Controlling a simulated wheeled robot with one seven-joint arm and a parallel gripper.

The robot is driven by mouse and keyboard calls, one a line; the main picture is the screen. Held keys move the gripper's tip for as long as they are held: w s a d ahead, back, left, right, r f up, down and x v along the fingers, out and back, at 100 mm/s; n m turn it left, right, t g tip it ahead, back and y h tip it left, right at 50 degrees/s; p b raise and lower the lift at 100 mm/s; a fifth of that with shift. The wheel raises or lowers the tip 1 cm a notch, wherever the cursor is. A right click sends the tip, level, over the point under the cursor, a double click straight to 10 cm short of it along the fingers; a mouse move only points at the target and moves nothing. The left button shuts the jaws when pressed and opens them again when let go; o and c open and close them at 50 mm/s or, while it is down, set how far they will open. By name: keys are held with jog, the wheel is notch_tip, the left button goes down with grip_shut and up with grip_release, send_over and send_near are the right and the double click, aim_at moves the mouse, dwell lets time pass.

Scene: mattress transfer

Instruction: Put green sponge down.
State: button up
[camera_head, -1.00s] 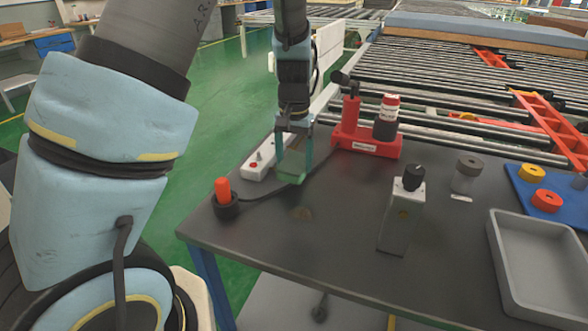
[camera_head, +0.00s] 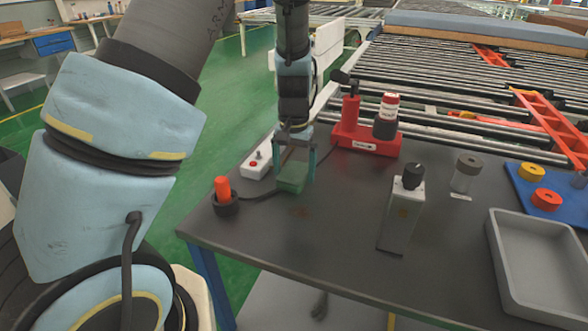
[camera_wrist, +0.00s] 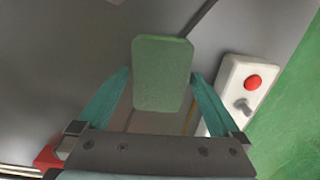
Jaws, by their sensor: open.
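The green sponge (camera_head: 292,177) is on the dark table top near its left edge, between the fingers of my gripper (camera_head: 294,172). In the wrist view the sponge (camera_wrist: 163,73) lies between the two teal fingers, with a gap showing on each side of it. My gripper (camera_wrist: 161,95) is open and points down over the sponge. The head view does not show the sponge's underside clearly.
A white switch box (camera_head: 258,163) with a red button stands close by on the left. An orange-topped black holder (camera_head: 224,197) is nearer the front edge. A red stand (camera_head: 366,138) is behind right. The table (camera_head: 310,225) is clear in front.

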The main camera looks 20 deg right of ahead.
aim_at(294, 171)
notch_tip(294, 171, up, 12)
jog(key=b, duration=0.1)
jog(key=s+a+f+n, duration=0.1)
jog(key=s+a+n, duration=0.2)
jog(key=a, duration=1)
jog(key=s+a+f+n+t, duration=0.1)
jog(key=s+a+f+n, duration=0.1)
jog(key=a, duration=1.2)
jog(key=shift+s+a+n+t, duration=0.25)
jog(key=shift+s+n, duration=0.25)
jog(key=shift+n, duration=0.4)
jog(key=shift+r+p, duration=0.3)
jog(key=shift+r, duration=0.05)
jog(key=shift+w+d, duration=0.1)
jog(key=shift+d, duration=0.05)
